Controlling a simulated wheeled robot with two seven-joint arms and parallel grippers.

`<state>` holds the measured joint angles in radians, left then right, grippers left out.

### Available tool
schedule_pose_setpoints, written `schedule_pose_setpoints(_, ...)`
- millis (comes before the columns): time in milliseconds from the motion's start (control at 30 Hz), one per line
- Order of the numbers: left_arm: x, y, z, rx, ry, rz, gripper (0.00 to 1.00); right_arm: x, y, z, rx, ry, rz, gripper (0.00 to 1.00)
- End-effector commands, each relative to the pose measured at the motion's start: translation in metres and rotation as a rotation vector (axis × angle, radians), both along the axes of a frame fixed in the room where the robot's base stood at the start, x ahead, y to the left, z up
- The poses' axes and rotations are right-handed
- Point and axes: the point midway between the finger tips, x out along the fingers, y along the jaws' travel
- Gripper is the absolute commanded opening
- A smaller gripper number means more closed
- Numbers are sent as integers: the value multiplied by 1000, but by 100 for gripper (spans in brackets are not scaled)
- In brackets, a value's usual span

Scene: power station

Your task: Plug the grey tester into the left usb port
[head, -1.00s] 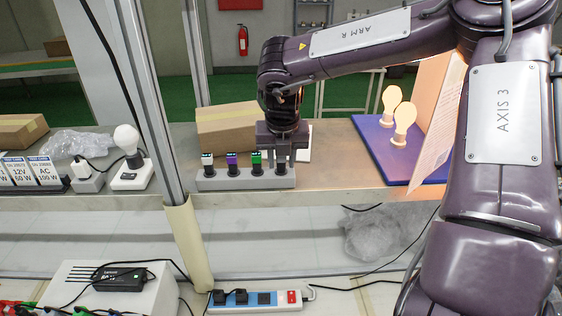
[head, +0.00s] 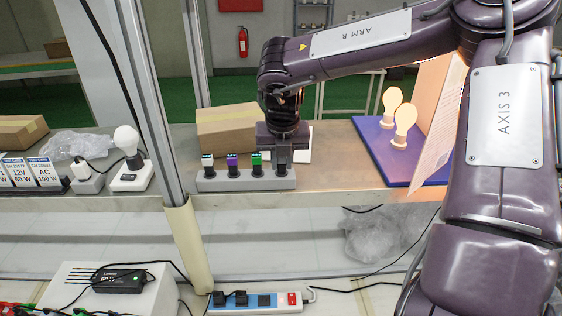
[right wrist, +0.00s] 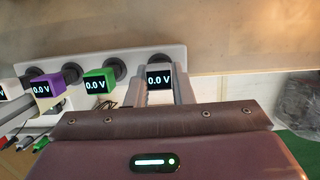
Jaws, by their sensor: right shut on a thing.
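The grey tester (right wrist: 159,80), its dark screen reading 0.0 V, sits at the right end of the row of testers in the right wrist view. My right gripper (head: 283,162) points down at the right end of the grey holder (head: 213,183). Its fingers are shut on the grey tester, one on each side, as the right wrist view (right wrist: 162,88) shows. The tester is still at the holder. In the head view the fingers hide most of it. I cannot make out the left usb port. My left gripper is not in view.
White (head: 207,160), purple (head: 232,160) and green (head: 256,159) testers stand in the holder left of my gripper. A cardboard box (head: 226,125) is behind. A power strip (head: 264,300) and a white box (head: 150,300) with a black adapter (head: 118,280) are lower down.

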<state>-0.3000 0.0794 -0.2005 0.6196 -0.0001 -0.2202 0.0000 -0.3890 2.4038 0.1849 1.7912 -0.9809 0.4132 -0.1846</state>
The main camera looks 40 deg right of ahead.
Motion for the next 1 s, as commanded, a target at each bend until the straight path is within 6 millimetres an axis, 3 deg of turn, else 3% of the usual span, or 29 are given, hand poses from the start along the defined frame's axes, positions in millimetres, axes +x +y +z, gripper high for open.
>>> schedule_pose_setpoints(1000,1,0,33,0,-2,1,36,0,0,51,0,0,0,0)
